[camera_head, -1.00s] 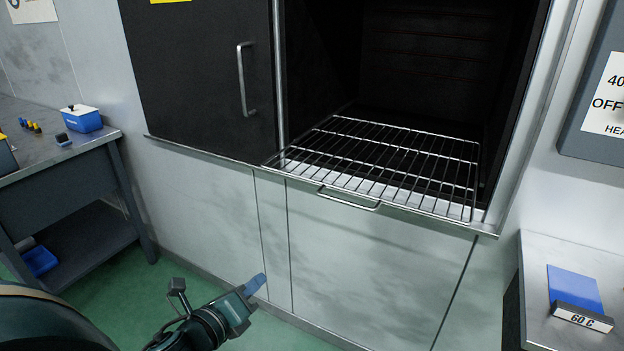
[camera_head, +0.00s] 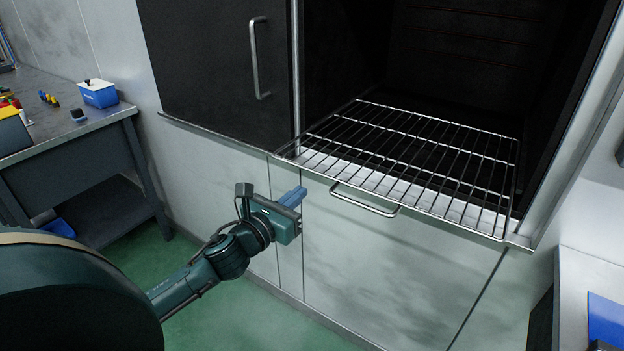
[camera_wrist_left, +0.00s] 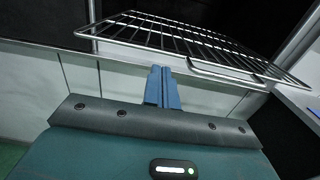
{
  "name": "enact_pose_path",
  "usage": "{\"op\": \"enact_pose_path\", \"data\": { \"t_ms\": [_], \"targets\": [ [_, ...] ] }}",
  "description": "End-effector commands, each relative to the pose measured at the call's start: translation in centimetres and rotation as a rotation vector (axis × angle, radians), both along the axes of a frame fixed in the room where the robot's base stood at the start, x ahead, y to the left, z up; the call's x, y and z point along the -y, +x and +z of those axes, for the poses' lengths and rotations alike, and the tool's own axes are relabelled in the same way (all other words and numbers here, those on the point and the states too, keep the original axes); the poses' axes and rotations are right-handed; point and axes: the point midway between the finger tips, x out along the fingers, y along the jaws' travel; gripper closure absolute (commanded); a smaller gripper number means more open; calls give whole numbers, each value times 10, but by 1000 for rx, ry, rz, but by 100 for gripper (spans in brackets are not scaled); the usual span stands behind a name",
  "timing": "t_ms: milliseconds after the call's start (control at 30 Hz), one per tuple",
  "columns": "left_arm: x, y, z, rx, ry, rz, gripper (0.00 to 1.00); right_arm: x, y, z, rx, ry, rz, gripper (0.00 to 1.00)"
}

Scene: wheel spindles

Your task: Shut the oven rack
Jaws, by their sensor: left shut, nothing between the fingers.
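The oven rack (camera_head: 420,160) is a silver wire shelf sticking out of the dark oven opening (camera_head: 455,60), past its front sill. A wire handle (camera_head: 362,203) hangs at the rack's front edge. My left gripper (camera_head: 293,197) is shut and empty, in front of the pale panel, left of the handle and a little below the rack's front left corner. In the left wrist view its blue fingers (camera_wrist_left: 162,88) are together, with the rack (camera_wrist_left: 180,38) above them and the handle (camera_wrist_left: 228,74) to their right. They appear apart from the rack. My right gripper is not in view.
The dark oven door (camera_head: 220,60) with a vertical handle stands left of the opening. A grey workbench (camera_head: 60,125) with a blue box (camera_head: 99,94) is at the left. A pale side table (camera_head: 590,275) is at the right. Green floor below is clear.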

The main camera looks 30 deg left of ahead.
Motion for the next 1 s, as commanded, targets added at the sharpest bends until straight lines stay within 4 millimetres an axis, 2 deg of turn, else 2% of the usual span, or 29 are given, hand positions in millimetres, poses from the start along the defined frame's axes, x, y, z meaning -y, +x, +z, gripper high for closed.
{"op": "enact_pose_path", "data": {
  "t_ms": [33, 200, 400, 1000],
  "targets": [
    [0, 10, 2, 2, -2, 2, 100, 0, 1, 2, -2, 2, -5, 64],
    [1, 37, 2, 1, -4, 1, 100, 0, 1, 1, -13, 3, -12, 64],
    [2, 56, 1, 0, -2, 1, 100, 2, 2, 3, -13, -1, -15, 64],
    [2, 67, -1, 0, 0, 0, 100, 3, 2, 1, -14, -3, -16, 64]
  ]
}}
